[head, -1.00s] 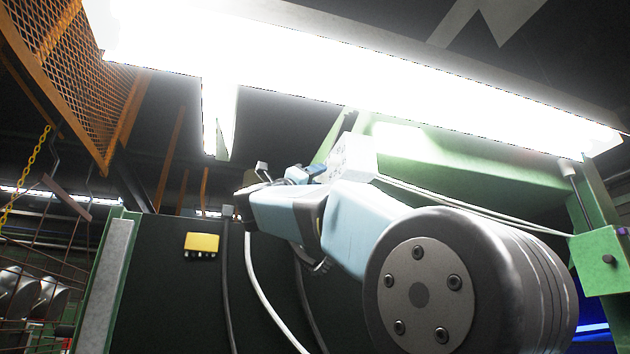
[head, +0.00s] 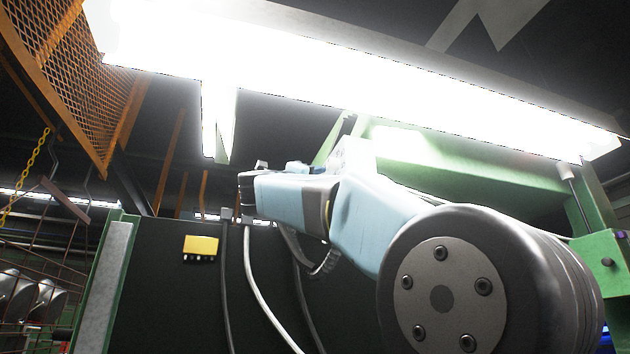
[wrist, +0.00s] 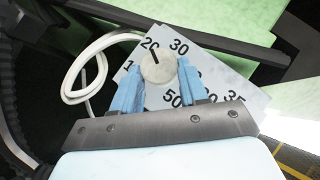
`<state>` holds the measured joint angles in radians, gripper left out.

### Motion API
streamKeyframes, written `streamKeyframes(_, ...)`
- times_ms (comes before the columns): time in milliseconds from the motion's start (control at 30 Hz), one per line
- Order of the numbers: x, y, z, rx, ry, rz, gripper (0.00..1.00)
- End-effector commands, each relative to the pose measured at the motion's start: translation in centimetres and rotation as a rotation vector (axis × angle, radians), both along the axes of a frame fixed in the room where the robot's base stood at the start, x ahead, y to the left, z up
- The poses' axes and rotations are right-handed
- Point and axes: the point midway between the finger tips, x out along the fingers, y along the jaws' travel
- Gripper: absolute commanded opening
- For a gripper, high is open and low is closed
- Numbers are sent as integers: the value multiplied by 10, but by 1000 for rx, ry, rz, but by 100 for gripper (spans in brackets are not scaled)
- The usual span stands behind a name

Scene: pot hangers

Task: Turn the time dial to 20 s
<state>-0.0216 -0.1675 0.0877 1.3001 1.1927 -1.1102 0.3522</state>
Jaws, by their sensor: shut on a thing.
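The time dial (wrist: 158,69) is a round pale knob on a white plate (wrist: 214,72) with printed numbers, among them 20, 30, 50 and 35. The black mark on the knob points up and slightly left, toward the 20. My gripper (wrist: 161,64) has its two blue fingers on either side of the knob and is shut on it. In the head view my arm reaches up toward a pale box under the lamp. The dial face and the fingertips cannot be made out there.
A bright lamp (head: 350,75) hangs over the arm. A green frame (head: 480,170) stands at right, a dark panel with a yellow box (head: 201,247) at left. A white cable (wrist: 78,75) loops beside the plate. An orange mesh guard (head: 80,75) is at upper left.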

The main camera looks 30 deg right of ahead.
Motion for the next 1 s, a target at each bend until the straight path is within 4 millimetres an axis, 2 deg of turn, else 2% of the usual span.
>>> streamKeyframes(33, 1, 0, -1, 0, 2, 1, 45)
streamKeyframes(300, 1, 0, 0, 0, 0, 0, 69)
streamKeyframes(667, -3, 7, -4, 0, 1, 1, 69)
streamKeyframes(1000, -23, 55, -35, 0, 2, 2, 69)
